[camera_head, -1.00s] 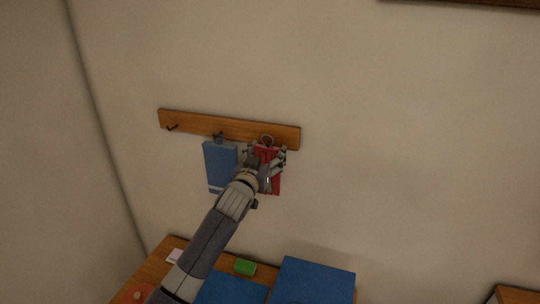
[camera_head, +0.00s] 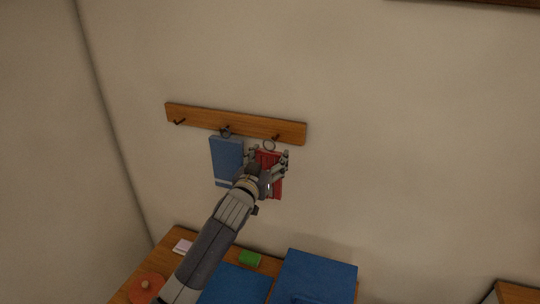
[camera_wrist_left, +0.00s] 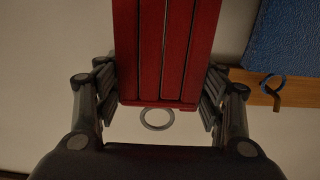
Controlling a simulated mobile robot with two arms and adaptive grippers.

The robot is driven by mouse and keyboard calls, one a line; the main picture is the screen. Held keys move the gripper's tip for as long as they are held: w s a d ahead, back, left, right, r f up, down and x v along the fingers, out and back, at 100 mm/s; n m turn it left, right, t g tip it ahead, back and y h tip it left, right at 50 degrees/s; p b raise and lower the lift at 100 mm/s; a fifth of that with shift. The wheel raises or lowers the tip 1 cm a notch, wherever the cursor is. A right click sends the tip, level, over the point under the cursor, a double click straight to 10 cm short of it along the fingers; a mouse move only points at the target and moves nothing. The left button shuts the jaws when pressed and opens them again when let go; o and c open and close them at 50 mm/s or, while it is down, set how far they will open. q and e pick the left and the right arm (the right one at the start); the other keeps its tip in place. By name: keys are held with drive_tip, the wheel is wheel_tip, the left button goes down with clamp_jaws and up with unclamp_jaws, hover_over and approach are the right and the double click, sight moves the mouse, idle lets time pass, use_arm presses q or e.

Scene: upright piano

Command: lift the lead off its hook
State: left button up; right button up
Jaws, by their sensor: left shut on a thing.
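The lead, a red ribbed panel with a metal ring, is held in my left gripper (camera_head: 268,164). The red panel (camera_head: 268,184) hangs upright in the head view, partly hidden by the fingers. Its ring (camera_head: 269,145) shows just below and left of the right-hand hook (camera_head: 275,137) on the wooden rail (camera_head: 240,124). In the left wrist view the red panel (camera_wrist_left: 165,50) sits between both fingers. The ring (camera_wrist_left: 157,119) shows whole against bare wall, with no hook through it. My right gripper is not in view.
A blue panel (camera_head: 227,157) hangs by its ring on the middle hook, close left of my gripper. The left hook (camera_head: 179,122) is empty. Below is a wooden top with blue items (camera_head: 315,277), a green block (camera_head: 250,258) and a round orange thing (camera_head: 146,287). Wall to the right is clear.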

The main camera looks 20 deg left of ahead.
use_arm(q)
drive_tip(key=shift+s, duration=0.25)
drive_tip(key=shift+s+a+p, duration=0.1)
drive_tip(key=shift+s+p, duration=1.05)
drive_tip(key=shift+s, duration=1.2)
